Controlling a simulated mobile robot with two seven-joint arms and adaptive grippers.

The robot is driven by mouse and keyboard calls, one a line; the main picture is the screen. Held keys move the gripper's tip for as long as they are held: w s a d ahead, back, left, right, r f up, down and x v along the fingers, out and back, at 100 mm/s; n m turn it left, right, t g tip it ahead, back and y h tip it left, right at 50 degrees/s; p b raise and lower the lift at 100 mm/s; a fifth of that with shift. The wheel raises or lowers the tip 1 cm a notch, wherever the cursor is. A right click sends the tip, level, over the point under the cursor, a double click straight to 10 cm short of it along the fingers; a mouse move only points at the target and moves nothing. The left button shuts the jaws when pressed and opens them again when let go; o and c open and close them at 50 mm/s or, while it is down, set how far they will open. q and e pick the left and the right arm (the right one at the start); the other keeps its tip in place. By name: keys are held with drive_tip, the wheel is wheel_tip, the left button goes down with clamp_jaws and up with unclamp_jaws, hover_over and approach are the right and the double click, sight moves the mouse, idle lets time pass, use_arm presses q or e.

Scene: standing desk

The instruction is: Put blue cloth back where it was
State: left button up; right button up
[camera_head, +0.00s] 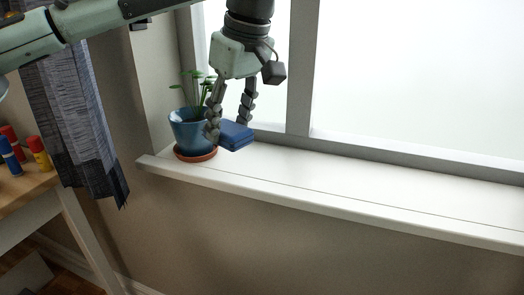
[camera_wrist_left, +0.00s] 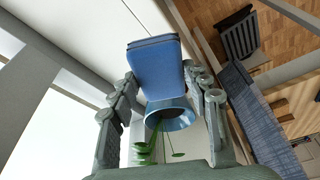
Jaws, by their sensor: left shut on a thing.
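The blue cloth (camera_head: 236,136) is a folded dark blue pad in the head view, held at the fingertips of my left gripper (camera_head: 226,128). The gripper points down and is shut on it, above the left end of the white window sill (camera_head: 330,192). In the left wrist view the cloth (camera_wrist_left: 156,66) sticks out beyond the fingers (camera_wrist_left: 160,100). Whether the cloth touches the sill is hard to tell. My right gripper is not in view.
A blue pot (camera_head: 186,130) with a green plant stands on a terracotta saucer (camera_head: 196,156), close beside the gripper's left finger. A dark curtain (camera_head: 82,120) hangs at left. A wooden table (camera_head: 28,188) carries several coloured tubes. The sill to the right is clear.

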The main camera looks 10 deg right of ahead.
use_arm(q)
drive_tip(key=d+f, duration=0.2)
drive_tip(key=d, duration=0.1)
drive_tip(key=w+d+f, duration=0.1)
drive_tip(key=d, duration=0.1)
drive_tip(key=shift+w, duration=0.1)
drive_tip(key=shift+w+d+f, duration=0.15)
drive_tip(key=shift+d+f, duration=0.15)
wheel_tip(320, 180, down, 3)
drive_tip(key=shift+f, duration=0.45)
drive_tip(key=o, duration=1)
drive_tip(key=shift+o, duration=0.2)
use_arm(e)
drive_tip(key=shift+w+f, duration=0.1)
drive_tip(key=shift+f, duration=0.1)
use_arm(q)
drive_tip(key=shift+r, duration=0.1)
